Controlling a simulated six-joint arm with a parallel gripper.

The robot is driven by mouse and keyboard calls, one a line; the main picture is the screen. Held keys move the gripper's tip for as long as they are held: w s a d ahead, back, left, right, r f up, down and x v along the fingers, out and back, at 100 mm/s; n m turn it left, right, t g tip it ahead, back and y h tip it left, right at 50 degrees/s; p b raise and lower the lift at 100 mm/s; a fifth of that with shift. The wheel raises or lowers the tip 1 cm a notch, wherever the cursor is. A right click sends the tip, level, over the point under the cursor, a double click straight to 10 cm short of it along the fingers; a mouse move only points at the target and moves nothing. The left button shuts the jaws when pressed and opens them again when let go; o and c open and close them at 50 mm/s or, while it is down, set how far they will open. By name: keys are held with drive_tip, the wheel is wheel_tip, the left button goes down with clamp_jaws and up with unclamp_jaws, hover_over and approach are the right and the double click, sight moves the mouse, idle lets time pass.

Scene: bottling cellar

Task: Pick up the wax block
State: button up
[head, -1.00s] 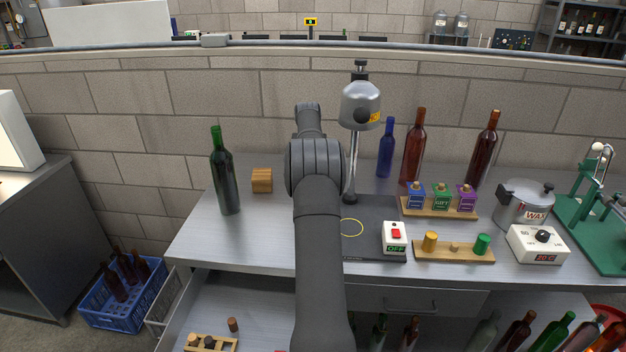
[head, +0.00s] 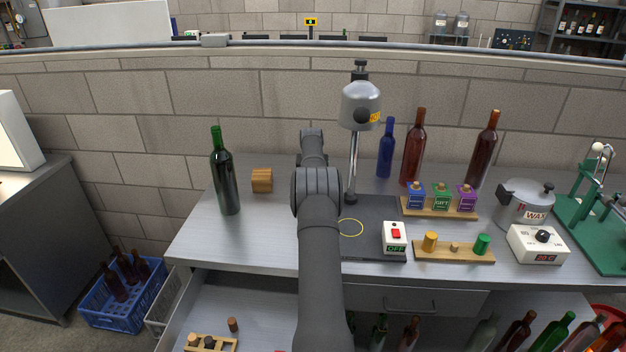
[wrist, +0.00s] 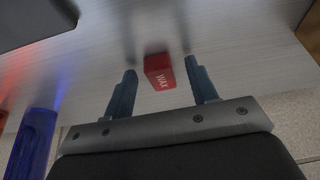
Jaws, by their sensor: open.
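The wax block (wrist: 159,72) is a small red block with "WAX" lettering, lying on the grey bench top (wrist: 230,50) in the wrist view. My gripper (wrist: 163,82) is open, with one blue-grey finger on each side of the view and the block between and just beyond the fingertips. I cannot tell how high the fingers are above the bench. In the head view the block and my gripper are hidden behind my own arm.
A blue bottle (wrist: 34,145) stands left of my gripper in the wrist view. In the head view a capping stand (head: 361,105), a green bottle (head: 225,175) and a wooden block (head: 262,180) stand around my arm. A drawer (head: 265,305) is open in front.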

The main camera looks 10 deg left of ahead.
drive_tip(key=shift+c, duration=0.2)
drive_tip(key=c, duration=1)
